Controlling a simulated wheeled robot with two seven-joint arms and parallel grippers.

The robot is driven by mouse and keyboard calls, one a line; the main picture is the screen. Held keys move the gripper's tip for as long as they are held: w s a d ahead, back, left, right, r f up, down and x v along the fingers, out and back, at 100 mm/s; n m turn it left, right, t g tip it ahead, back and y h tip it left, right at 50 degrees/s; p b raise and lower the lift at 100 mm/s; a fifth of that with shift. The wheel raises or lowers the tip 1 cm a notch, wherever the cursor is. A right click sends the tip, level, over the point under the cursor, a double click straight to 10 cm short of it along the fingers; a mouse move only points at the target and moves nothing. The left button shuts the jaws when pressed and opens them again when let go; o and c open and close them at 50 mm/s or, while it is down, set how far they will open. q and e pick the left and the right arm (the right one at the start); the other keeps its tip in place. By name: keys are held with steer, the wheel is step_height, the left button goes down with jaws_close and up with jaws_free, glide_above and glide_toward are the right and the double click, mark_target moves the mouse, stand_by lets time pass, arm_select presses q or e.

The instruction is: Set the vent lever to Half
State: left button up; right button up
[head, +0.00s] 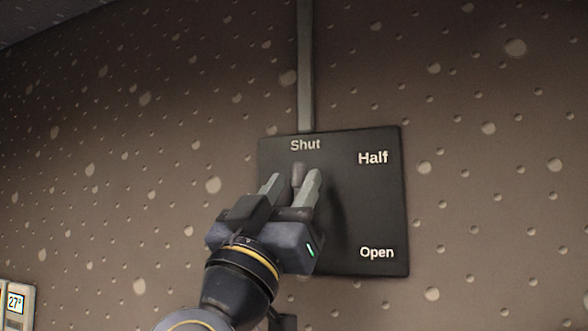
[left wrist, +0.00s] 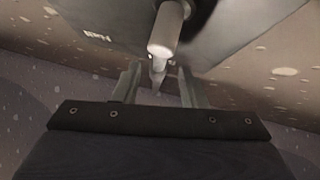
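The vent panel (head: 383,205) is a dark square plate on the wall with the labels Shut at top, Half at upper right and Open at lower right. The vent lever (head: 298,174) is a grey handle just below the Shut label. My left gripper (head: 294,177) is in front of the panel, its fingers on either side of the lever. In the left wrist view the pale round lever (left wrist: 165,32) stands out from the panel, and the fingers (left wrist: 158,74) are apart with gaps beside it. The lever's pivot is hidden by my gripper. My right gripper is not in view.
A grey vertical conduit (head: 305,65) runs up the wall from the panel's top edge. A small display reading 27° (head: 15,303) is at the lower left edge. The speckled brown wall (head: 490,190) right of the panel is clear.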

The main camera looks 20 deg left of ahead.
arm_select(q)
steer(key=shift+w+d+r, duration=0.2)
steer(key=shift+w+r, duration=0.1)
steer(key=shift+r, duration=0.25)
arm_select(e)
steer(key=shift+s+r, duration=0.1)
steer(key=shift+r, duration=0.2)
arm_select(q)
jaws_close()
steer(key=shift+f, duration=0.1)
